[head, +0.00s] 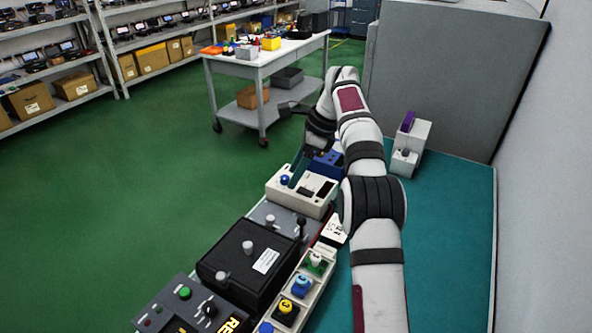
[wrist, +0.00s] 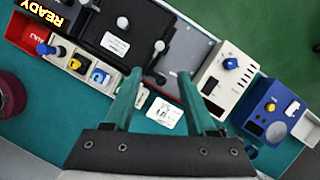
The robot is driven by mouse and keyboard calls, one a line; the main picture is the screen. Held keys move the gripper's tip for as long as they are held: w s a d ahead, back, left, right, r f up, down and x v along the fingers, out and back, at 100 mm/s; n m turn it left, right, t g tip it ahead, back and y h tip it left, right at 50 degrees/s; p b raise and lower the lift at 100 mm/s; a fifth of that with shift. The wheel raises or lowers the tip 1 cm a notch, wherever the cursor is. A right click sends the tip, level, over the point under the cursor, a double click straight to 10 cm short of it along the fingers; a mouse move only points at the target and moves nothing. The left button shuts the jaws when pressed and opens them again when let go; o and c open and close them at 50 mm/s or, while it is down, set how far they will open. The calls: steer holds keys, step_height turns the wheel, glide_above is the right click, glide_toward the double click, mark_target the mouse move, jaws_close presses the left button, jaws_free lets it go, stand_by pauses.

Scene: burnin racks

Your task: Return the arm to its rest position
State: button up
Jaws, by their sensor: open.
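My arm reaches forward over the teal bench (head: 455,230) in the head view and bends down at its far end. My gripper (wrist: 160,90) shows in the wrist view with two green fingers spread apart and nothing between them. In the head view its dark body is partly hidden behind my own arm, beside the blue device. Below the fingers in the wrist view lie a white label card (wrist: 166,113) and a grey plate (wrist: 178,75). The gripper appears apart from them.
A black lidded box (head: 240,262), a cream device (head: 300,190), a blue device (head: 325,163) and a tray of coloured parts (head: 318,283) line the bench's left side. A grey-white unit with a purple piece (head: 410,145) stands right of my arm. Bare bench lies at right, beside the wall.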

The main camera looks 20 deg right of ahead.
steer(key=shift+r, duration=0.15)
steer(key=s+a+r+n+g+h, duration=0.1)
steer(key=s+a+r+n, duration=0.25)
steer(key=s, duration=0.55)
steer(key=s+a+r+n, duration=0.3)
steer(key=s+a+n, duration=0.15)
steer(key=s, duration=0.45)
steer(key=s+f+n, duration=0.4)
steer(key=s, duration=0.8)
steer(key=s+a+f+n+h, duration=0.1)
steer(key=s+f+n, duration=0.3)
steer(key=s, duration=0.7)
steer(key=shift+s+a+f+g, duration=0.3)
steer(key=shift+s+f, duration=0.05)
steer(key=shift+f, duration=0.35)
